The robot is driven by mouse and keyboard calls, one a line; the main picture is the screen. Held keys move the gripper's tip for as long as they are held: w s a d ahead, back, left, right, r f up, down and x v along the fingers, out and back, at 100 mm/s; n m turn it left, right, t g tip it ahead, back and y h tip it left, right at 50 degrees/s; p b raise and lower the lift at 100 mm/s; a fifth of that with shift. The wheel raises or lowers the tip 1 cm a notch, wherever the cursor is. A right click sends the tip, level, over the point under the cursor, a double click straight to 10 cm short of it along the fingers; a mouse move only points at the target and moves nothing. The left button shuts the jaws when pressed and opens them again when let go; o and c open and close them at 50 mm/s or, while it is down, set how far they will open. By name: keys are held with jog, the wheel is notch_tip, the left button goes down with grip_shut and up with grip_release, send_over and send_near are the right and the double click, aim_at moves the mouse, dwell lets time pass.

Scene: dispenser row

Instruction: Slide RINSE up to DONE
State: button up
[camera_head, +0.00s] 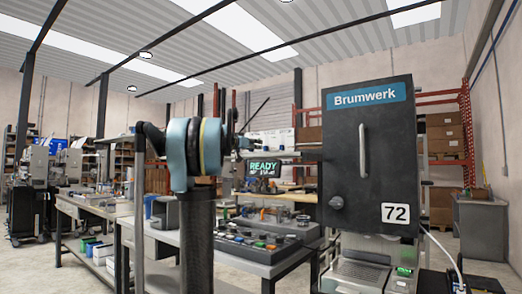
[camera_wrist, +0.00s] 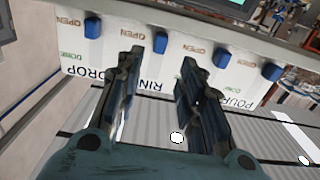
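In the wrist view a row of white panels carries blue sliders. The RINSE label (camera_wrist: 152,82) is partly hidden behind my fingers. Its blue slider (camera_wrist: 160,43) sits level with the orange OPEN mark, just past the fingertips and between their lines. A green DONE mark for it cannot be made out clearly. My gripper (camera_wrist: 162,58) is open and empty, one finger on each side of the RINSE label. Contact with the slider cannot be seen. In the head view my arm's teal joint stands in front, and the fingers cannot be made out.
The DROP slider (camera_wrist: 92,27) is to the left and the POUR slider (camera_wrist: 221,58) to the right, both close by. A black Brumwerk dispenser (camera_head: 372,150) numbered 72 stands at right in the head view. A screen (camera_head: 264,167) reads READY. A cluttered workbench (camera_head: 240,263) is behind my arm.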

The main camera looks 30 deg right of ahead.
aim_at(265, 148)
jog(key=x, duration=0.7)
